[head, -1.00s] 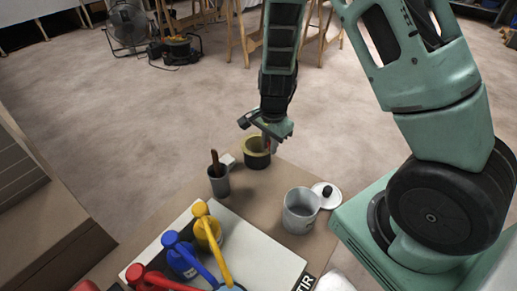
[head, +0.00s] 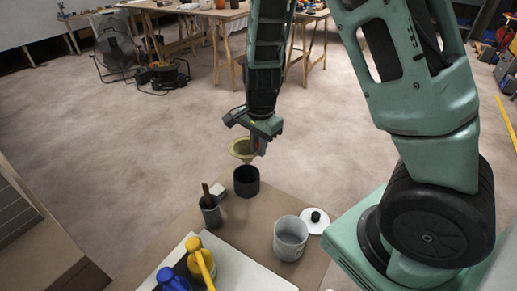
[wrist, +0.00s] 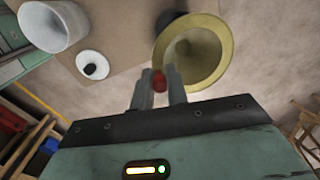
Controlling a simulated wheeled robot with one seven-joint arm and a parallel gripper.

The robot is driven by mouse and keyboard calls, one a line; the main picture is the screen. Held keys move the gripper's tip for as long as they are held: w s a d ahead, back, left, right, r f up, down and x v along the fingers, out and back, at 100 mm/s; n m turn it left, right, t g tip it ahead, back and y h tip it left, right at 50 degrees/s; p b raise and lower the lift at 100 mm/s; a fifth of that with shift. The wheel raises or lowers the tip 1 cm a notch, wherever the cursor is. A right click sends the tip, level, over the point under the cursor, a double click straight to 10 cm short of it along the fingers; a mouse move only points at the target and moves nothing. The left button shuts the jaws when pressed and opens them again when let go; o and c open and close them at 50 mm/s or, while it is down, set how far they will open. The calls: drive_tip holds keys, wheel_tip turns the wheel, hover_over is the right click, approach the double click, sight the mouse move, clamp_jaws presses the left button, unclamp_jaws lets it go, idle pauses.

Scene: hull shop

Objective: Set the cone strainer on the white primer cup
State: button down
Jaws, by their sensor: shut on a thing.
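My gripper (head: 258,148) is shut on the cone strainer (head: 241,150), a yellowish cone with a wide rim, and holds it above a dark cup (head: 246,184). In the wrist view my fingers (wrist: 159,88) close on a small red part at the strainer's edge, and the strainer's open mouth (wrist: 215,75) faces the camera. The white primer cup (head: 289,243) stands upright and open on the table, to the right of and nearer than the strainer. It also shows at the upper left of the wrist view (wrist: 50,30).
A white lid with a black knob (head: 309,223) lies beside the white cup. A grey pot with a brown-handled tool (head: 210,212) stands to the left. Yellow and blue pump-like tops (head: 200,258) are at the near edge. Brown table top (head: 245,215) is clear between the cups.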

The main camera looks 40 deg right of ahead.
drive_tip(key=shift+r+p, duration=2.6)
drive_tip(key=shift+p, duration=0.05)
